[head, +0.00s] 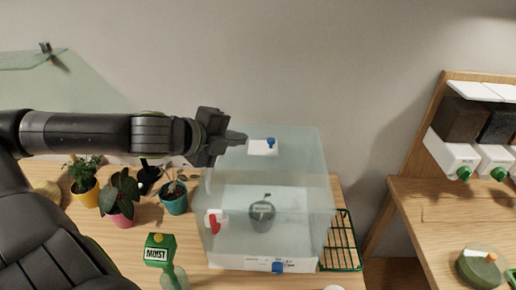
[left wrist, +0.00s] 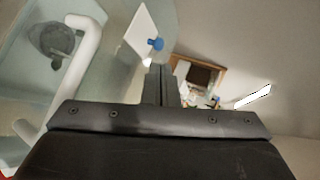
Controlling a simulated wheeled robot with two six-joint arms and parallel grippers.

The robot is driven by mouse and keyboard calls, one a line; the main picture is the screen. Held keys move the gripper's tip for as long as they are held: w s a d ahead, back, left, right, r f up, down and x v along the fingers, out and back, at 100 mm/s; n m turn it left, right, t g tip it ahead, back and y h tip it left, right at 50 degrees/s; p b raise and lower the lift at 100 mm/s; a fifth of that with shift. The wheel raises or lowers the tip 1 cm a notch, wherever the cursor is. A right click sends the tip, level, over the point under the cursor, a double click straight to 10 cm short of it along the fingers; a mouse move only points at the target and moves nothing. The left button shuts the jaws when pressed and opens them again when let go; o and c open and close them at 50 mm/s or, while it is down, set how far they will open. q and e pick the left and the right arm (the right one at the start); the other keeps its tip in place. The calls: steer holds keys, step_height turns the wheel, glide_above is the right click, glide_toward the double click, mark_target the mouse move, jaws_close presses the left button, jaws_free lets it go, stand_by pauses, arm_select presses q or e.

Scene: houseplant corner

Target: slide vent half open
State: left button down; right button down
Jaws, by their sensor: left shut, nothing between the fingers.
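A clear box (head: 300,185) stands on the wooden table. A white vent plate (head: 258,150) with a blue knob (head: 270,143) is on its top; the plate (left wrist: 137,32) and blue knob (left wrist: 156,44) also show in the left wrist view. My left gripper (head: 241,137) is shut and empty, with its tips just left of the plate in the head view. I cannot tell whether the plate uncovers an opening. My right gripper is not in view.
A small dark pot (head: 262,216) is inside the box. The box has a red knob (head: 213,222) at left and another blue knob (head: 278,267) on its lower front. A green rack (head: 342,240) lies right.

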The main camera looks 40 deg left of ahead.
mark_target(270, 140)
arm_select(q)
steer(key=shift+w+f, duration=0.1)
steer(key=shift+w, duration=0.35)
steer(key=shift+w+d+f+b, duration=0.3)
steer(key=shift+w+f+b, duration=0.2)
steer(key=shift+b, duration=0.3)
steer(key=shift+w+f, duration=0.1)
steer(key=shift+w, duration=0.35)
steer(key=shift+x, duration=2.05)
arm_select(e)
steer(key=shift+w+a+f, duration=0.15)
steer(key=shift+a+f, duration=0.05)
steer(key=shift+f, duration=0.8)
arm_select(q)
steer(key=shift+d, duration=0.15)
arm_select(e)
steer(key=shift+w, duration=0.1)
